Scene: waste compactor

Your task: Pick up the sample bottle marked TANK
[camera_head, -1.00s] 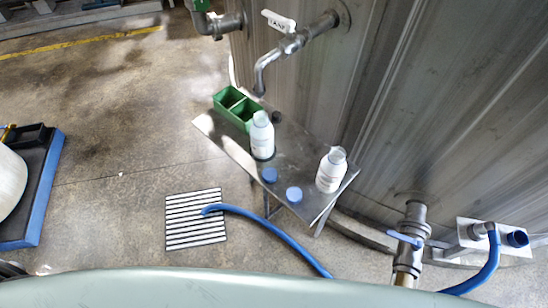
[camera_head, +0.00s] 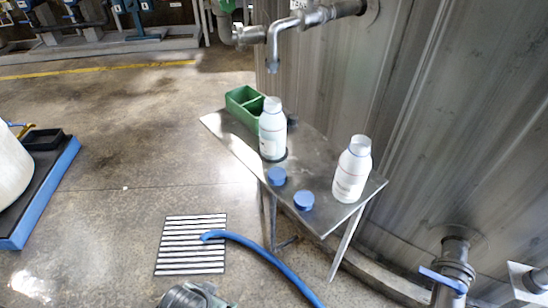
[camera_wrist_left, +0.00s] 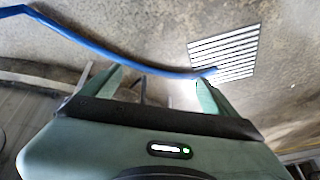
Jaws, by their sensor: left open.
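Two white sample bottles stand upright on a metal side table (camera_head: 312,160) fixed by the tank wall. One bottle (camera_head: 272,132) is at the left, next to a green box and below the tap spout. The other bottle (camera_head: 352,172) is near the table's right end. Their labels are too small to read, so I cannot tell which is marked TANK. My left gripper (camera_wrist_left: 160,85) shows in the left wrist view, its pale green fingers apart and empty, over the floor near a blue hose. No bottle shows in that view. My right gripper is not in view.
Two blue caps (camera_head: 277,176) (camera_head: 304,201) lie at the table's front edge. A green divided box (camera_head: 242,100) sits at the back left. The tap spout (camera_head: 273,48) hangs above. A blue hose (camera_head: 262,246) runs to the floor grate (camera_head: 192,256).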

